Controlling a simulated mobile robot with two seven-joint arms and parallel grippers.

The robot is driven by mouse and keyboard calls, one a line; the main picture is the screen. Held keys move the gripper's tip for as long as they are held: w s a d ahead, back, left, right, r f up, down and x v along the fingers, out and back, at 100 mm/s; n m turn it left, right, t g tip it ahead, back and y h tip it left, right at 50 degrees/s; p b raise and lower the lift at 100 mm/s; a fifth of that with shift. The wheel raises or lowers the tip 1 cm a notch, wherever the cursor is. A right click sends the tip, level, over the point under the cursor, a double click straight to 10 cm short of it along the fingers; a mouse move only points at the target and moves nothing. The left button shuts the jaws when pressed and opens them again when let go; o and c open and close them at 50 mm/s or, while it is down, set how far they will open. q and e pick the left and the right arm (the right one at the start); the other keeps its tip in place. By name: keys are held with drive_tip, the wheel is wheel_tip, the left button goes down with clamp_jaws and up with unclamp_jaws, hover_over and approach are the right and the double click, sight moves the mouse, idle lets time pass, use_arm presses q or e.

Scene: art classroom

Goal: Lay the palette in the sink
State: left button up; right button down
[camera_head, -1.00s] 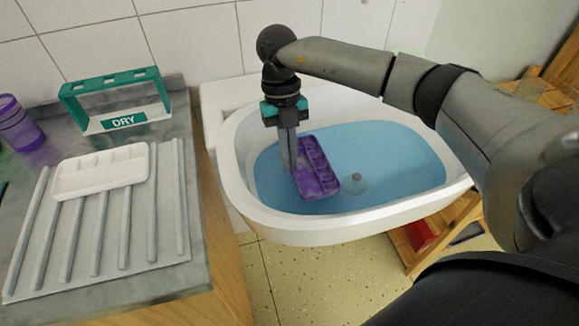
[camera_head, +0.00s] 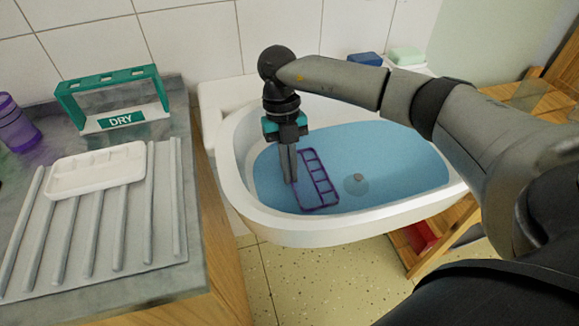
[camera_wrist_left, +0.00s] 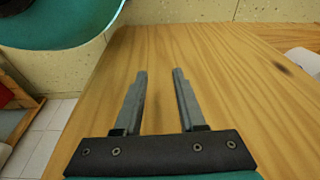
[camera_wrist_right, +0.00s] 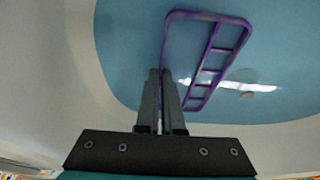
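The purple palette (camera_head: 321,180) lies low in the sink (camera_head: 240,200), in the blue water. Only its rim and dividers show as purple lines; blue water fills the wells. My right gripper (camera_head: 290,181) points down at the palette's left edge. In the right wrist view its fingers (camera_wrist_right: 161,72) are close together on the near edge of the palette (camera_wrist_right: 207,50), with the rim running in between them. My left gripper (camera_wrist_left: 158,72) is open and empty over a wooden surface; it is not in the head view.
A white palette (camera_head: 97,170) lies on the ribbed drainboard (camera_head: 120,240) at left. Behind it stand a green rack marked DRY (camera_head: 120,97) and a purple cup (camera_head: 17,125). A blue block (camera_head: 366,59) and a green block (camera_head: 406,56) sit behind the sink.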

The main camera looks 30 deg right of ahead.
drive_tip(key=c, duration=1.4)
unclamp_jaws()
drive_tip(key=shift+c, duration=0.2)
drive_tip(key=o, duration=0.4)
use_arm(q)
drive_tip(key=shift+r, duration=0.1)
